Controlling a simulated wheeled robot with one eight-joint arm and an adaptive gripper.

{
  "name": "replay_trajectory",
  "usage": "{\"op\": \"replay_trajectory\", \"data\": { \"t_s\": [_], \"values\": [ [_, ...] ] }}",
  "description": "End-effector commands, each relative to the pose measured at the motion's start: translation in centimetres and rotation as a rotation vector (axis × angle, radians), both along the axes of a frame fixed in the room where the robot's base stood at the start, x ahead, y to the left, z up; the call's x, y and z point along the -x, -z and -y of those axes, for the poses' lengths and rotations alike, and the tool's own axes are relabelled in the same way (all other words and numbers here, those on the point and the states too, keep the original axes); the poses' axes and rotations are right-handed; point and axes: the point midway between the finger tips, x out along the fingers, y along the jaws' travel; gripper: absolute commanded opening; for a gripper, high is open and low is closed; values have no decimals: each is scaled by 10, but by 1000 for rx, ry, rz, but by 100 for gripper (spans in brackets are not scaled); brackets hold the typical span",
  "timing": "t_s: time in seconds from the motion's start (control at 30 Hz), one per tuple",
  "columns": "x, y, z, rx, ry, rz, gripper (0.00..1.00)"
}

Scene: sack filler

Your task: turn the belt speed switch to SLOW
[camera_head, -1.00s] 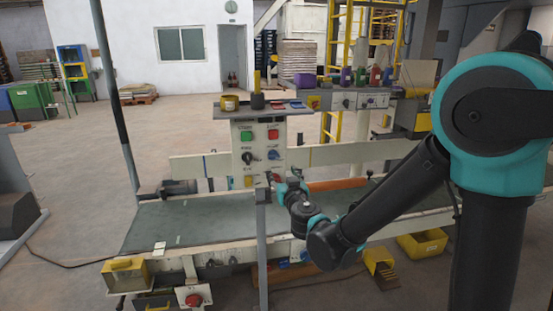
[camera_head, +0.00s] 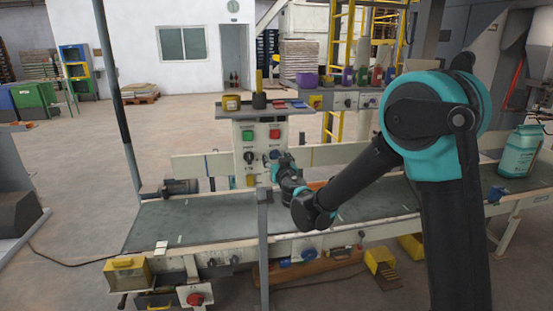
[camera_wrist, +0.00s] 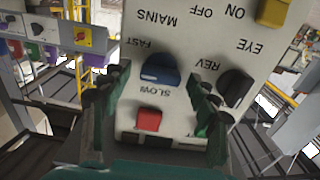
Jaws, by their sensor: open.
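The belt speed switch (camera_wrist: 160,70) is a blue knob on a pale panel, lettered FAST on one side and SLOW on the other. In the wrist view the panel appears upside down. I cannot tell clearly which word the knob points to. My gripper (camera_wrist: 160,87) is open, with one dark finger on each side of the blue knob; contact is not clear. In the head view my gripper (camera_head: 276,160) is at the right side of the control panel (camera_head: 239,170) and hides the blue switch.
Beside the switch are a red button (camera_wrist: 148,119), a black knob (camera_wrist: 236,87) near REV and a yellow knob (camera_wrist: 272,11). A shelf (camera_head: 265,112) with small items tops the panel. The conveyor belt (camera_head: 215,215) runs below; a teal-labelled sack (camera_head: 518,153) stands at right.

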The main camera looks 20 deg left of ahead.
Motion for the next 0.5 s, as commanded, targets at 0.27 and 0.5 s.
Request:
{"op": "replay_trajectory", "data": {
  "t_s": [0.27,0.5],
  "values": [
    [0,0,0,0,0,0,39],
    [0,0,0,0,0,0,10]
  ]
}}
